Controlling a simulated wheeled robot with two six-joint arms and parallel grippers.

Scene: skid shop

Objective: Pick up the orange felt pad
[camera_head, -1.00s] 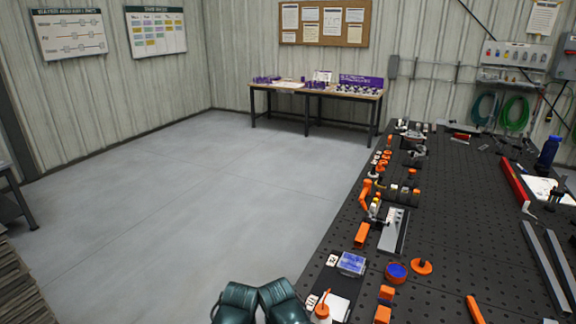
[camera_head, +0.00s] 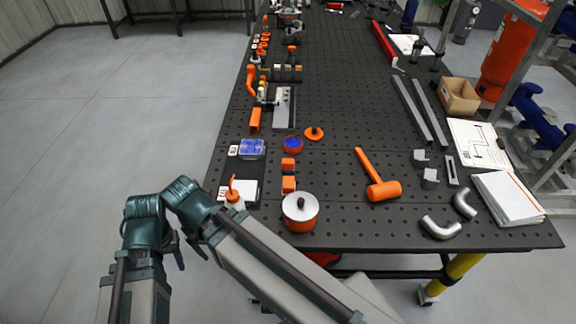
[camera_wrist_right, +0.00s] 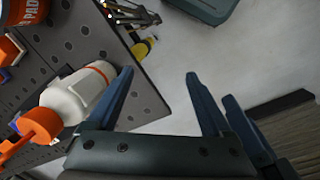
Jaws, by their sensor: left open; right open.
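I cannot single out an orange felt pad for certain. Orange things on the black perforated bench (camera_head: 350,95) include a flat disc with a knob (camera_head: 314,133), small blocks (camera_head: 288,184) and a round orange tin with a pale lid and dark knob (camera_head: 300,213). In the right wrist view an orange container (camera_wrist_right: 20,10) bears the letters "PAD". My left gripper (camera_head: 180,252) is open and empty, low beside the bench's left edge, partly hidden by my arms. My right gripper (camera_wrist_right: 159,75) is open and empty, over floor beside the bench edge.
An orange mallet (camera_head: 376,178), pipe elbows (camera_head: 440,228) and papers (camera_head: 508,197) lie on the bench. Floor at left is clear.

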